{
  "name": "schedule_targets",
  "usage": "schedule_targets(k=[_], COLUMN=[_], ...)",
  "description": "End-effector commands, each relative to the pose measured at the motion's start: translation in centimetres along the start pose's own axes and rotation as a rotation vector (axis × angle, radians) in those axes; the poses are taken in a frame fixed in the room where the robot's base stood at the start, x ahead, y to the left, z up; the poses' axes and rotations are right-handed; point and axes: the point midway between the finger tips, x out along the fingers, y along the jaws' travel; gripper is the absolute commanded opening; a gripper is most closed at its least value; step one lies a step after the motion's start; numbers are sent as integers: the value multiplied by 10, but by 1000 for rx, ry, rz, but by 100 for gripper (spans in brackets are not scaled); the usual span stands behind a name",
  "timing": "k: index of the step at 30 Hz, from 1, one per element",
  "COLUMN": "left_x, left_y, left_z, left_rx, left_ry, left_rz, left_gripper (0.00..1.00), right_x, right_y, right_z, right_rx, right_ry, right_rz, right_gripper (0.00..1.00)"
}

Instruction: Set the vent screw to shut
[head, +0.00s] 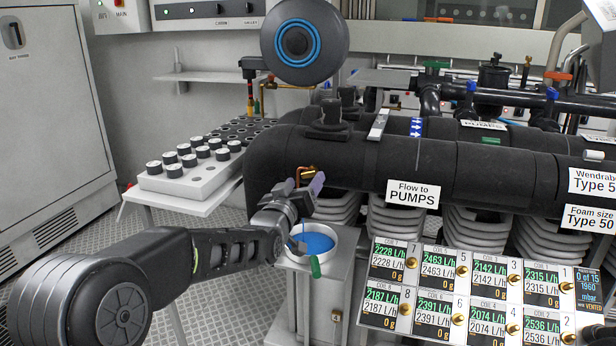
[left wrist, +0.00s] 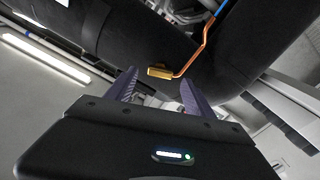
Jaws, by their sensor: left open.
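A small brass fitting (head: 306,173) sits at the end of a copper pipe on the near side of the black insulated pipe; I take it for the vent screw. It also shows in the left wrist view as a gold block (left wrist: 160,73). My left gripper (head: 303,187) is open just below it, fingers pointing up. In the left wrist view the brass piece lies between and just beyond the two fingertips (left wrist: 159,88), and nothing is held. Whether a finger touches it I cannot tell. My right gripper is not in view.
A display panel (head: 468,290) reads "VENTED" at right. The thick black pipe (head: 360,155) blocks the space behind.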

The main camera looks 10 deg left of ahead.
Motion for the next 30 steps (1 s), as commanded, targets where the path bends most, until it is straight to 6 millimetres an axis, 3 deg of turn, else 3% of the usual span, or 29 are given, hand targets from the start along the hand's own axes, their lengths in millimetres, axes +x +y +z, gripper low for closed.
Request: schedule_targets(k=[7, 18, 30], left_x=[33, 38, 38], left_y=[-1, 0, 0], left_z=[0, 0, 0], left_rx=[2, 0, 0], left_ry=[-1, 0, 0], left_rz=[-1, -1, 0], left_gripper=[62, 61, 28], right_x=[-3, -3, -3], right_y=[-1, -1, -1], right_z=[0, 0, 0], right_rx=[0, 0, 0], right_ry=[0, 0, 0], right_rz=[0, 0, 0], right_gripper=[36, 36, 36])
